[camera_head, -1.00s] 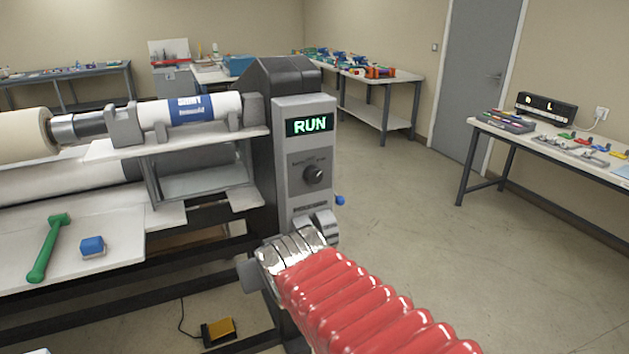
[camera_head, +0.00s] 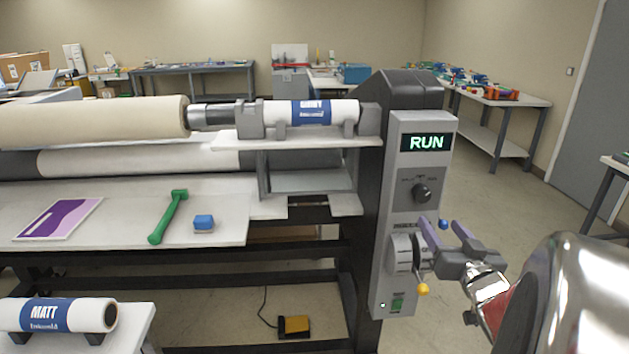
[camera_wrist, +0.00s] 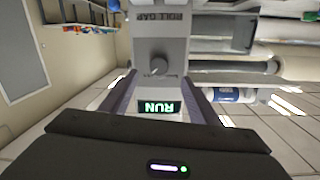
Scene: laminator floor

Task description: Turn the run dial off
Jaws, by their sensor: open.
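The run dial (camera_head: 423,193) is a dark round knob on the grey control panel (camera_head: 398,225) at the right end of the laminator. Above it the display (camera_head: 425,142) reads RUN in green. My gripper (camera_head: 439,226) is open and empty, its purple-grey fingers in front of the panel and below the dial in the head view. In the wrist view the picture is upside down; the knob (camera_wrist: 158,67) and the RUN display (camera_wrist: 160,106) lie between the two fingers (camera_wrist: 160,97). No finger appears to touch the dial. The knob's pointer is too small to read surely.
Open floor lies right of the machine.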

